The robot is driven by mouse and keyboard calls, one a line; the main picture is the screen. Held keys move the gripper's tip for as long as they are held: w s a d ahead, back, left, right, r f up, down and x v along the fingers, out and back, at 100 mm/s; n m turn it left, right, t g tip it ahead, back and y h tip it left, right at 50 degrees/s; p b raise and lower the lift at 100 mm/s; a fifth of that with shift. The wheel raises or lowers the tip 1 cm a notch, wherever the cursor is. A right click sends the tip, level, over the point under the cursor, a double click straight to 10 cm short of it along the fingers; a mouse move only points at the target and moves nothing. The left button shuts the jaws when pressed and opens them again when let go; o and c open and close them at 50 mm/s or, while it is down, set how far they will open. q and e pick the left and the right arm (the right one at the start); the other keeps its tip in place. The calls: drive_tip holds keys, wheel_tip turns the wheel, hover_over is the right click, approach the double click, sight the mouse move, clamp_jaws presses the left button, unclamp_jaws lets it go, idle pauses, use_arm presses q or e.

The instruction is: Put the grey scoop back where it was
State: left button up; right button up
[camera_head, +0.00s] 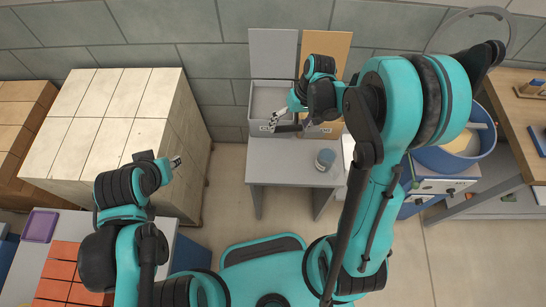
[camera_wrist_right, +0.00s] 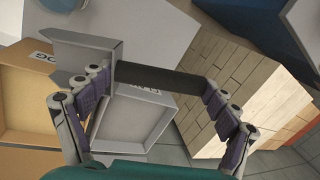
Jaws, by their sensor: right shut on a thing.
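The grey scoop (camera_wrist_right: 118,58) with its dark handle (camera_wrist_right: 160,80) shows in the right wrist view. My right gripper (camera_wrist_right: 158,84) is shut on it, with fingers at both ends of the handle. In the head view my right gripper (camera_head: 274,123) is over the front of the open grey bin (camera_head: 262,146), beside the open tan bin (camera_head: 322,132). The scoop is small and partly hidden there. My left gripper (camera_head: 176,161) is near the pale block stack, away from the scoop; its jaws are too small to judge.
The bins stand at the back of a grey table (camera_head: 262,173), lids raised against the wall. A blue-grey jar (camera_head: 325,160) stands on its front right. A pale block stack (camera_head: 100,130) is at left, a blue tub (camera_head: 470,155) at right. The table's front left is clear.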

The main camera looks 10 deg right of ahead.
wheel_tip(320, 180, down, 4)
drive_tip(key=a+b, duration=0.3)
drive_tip(key=b, duration=0.1)
drive_tip(key=n+h+b, duration=0.1)
drive_tip(key=h+b, duration=0.2)
drive_tip(key=b, duration=0.5)
hover_over(255, 166)
wheel_tip(255, 166, down, 13)
drive_tip(key=shift+w+f, duration=0.1)
drive_tip(key=shift+w, duration=0.05)
drive_tip(key=shift+f+b, duration=0.55)
drive_tip(key=shift+f, duration=1.3)
drive_tip(key=shift+f, duration=0.1)
drive_tip(key=o, duration=0.8)
drive_tip(key=shift+o, duration=0.3)
